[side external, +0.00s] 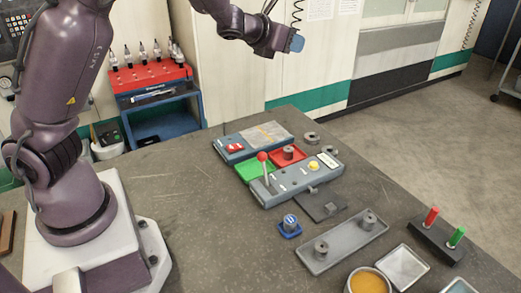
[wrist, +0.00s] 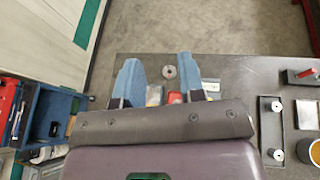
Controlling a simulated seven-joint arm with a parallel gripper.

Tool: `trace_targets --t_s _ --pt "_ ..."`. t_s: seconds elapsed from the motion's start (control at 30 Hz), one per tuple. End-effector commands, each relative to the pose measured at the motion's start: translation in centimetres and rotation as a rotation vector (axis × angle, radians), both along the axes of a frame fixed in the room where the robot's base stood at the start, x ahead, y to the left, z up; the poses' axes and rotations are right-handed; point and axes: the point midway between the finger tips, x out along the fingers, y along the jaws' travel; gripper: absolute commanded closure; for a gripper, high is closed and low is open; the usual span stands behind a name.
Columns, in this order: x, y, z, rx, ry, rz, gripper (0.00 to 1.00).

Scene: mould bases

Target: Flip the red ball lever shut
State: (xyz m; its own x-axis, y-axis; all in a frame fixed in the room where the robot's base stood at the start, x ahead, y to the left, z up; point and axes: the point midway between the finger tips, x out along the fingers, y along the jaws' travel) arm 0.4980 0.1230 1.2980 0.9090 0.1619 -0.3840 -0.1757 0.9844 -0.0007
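The red ball lever (side external: 263,158) stands on the left part of a grey control panel (side external: 300,180) on the bench. Its shaft is nearly upright, with the ball at the top leaning slightly left in the side view. I cannot make out the lever in the wrist view, where my gripper body covers much of the bench. My gripper (side external: 294,43) is high above and behind the panel, well apart from the lever. In the wrist view my gripper (wrist: 158,62) has its two blue fingers spread apart with nothing between them.
Green (side external: 256,171) and red (side external: 289,160) trays lie behind the lever. A panel with a red switch (side external: 235,147) is farther back. A blue-based stamp (side external: 290,226) and grey tray (side external: 315,259) lie in front.

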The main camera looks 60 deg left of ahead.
Motion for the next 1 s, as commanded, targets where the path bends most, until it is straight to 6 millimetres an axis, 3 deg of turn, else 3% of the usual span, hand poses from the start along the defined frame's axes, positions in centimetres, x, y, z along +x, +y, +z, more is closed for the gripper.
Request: trace_targets --t_s 0.03,0.13,0.17,0.27,0.37,0.5,0.6,0.77,0.87,1.0 --pt "-0.3 1.0 0.0 0.001 0.001 0.02 0.75" --pt "-1.0 3.7 -0.7 0.0 0.013 0.074 0.98" --pt "-1.1 4.5 -1.0 -0.003 0.018 0.09 1.0" --pt "-1.1 8.0 -1.9 -0.034 0.008 0.181 1.0" --pt "-1.7 12.9 -3.3 -0.121 -0.007 0.393 1.0" --pt "-3.8 18.8 -6.4 -0.346 -0.029 0.784 1.0" --pt "-5.8 21.0 -9.0 -0.536 -0.035 1.05 1.0" --pt "-8.4 21.5 -13.1 -0.865 -0.012 1.445 1.0" --pt "-9.3 19.9 -15.2 -1.08 0.034 1.669 1.0" --pt "-9.5 15.9 -16.9 -1.369 0.16 1.948 1.0"
